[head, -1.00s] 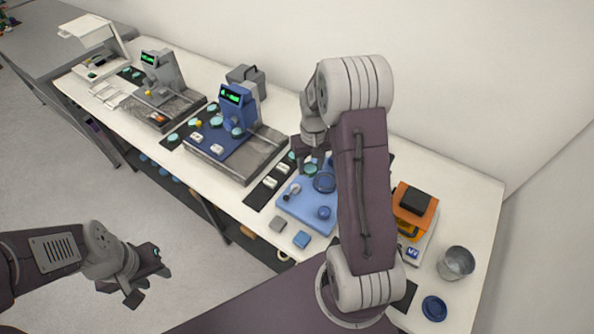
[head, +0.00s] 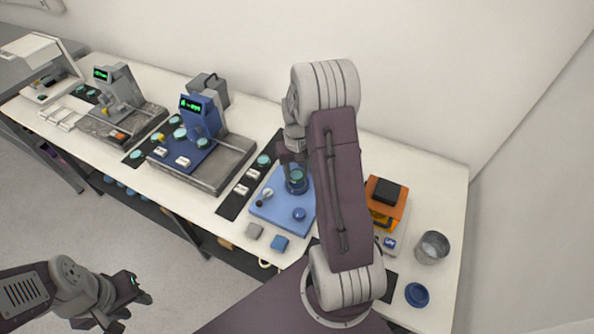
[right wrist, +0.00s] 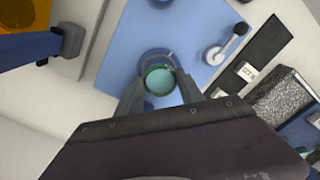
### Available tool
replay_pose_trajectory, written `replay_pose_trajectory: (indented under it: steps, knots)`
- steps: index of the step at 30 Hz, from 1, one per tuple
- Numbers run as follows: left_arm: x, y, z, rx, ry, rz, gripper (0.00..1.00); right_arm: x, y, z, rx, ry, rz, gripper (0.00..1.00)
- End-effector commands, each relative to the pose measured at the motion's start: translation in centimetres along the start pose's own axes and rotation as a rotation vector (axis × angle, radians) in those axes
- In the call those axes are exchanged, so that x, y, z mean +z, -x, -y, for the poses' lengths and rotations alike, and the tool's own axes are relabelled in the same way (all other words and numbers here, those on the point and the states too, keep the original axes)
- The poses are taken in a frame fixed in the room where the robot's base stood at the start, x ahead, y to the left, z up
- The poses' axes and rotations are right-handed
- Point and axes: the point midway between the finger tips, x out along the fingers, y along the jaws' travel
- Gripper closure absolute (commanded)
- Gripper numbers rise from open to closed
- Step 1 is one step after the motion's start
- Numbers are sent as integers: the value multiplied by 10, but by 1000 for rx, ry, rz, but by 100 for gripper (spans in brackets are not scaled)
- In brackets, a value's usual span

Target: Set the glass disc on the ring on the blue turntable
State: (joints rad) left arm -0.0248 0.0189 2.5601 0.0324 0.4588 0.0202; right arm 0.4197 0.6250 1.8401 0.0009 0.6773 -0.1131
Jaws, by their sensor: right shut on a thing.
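The glass disc (head: 297,175) is teal and round, held in my right gripper (head: 295,168). The right wrist view shows the disc (right wrist: 160,80) between the two fingers of the gripper (right wrist: 161,88). Just below the disc is the dark blue ring (head: 296,188), on the light blue turntable unit (head: 270,211). In the right wrist view the disc overlaps the near part of the ring (right wrist: 153,54); whether they touch I cannot tell. My left gripper (head: 138,305) is open and empty, away from the table at lower left.
A blue knob (head: 299,214) and a small grey-white lever (head: 266,194) stand on the blue unit. A black strip with white blocks (head: 241,189) lies to its left. An orange device (head: 387,195) and a metal cup (head: 432,247) are to the right.

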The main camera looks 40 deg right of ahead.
Motion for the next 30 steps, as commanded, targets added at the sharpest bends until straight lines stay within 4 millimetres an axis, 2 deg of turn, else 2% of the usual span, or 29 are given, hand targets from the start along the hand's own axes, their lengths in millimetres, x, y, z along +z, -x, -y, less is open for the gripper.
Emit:
replay_pose_trajectory:
  steps: [1,5,30]
  knots:
    - [1,-11,0,0,0,0,64,0,-11,0,0,0,0,100]
    - [2,-17,0,0,0,0,64,0,-19,0,0,0,0,100]
    - [2,-20,0,0,0,0,64,0,-25,0,0,0,-1,100]
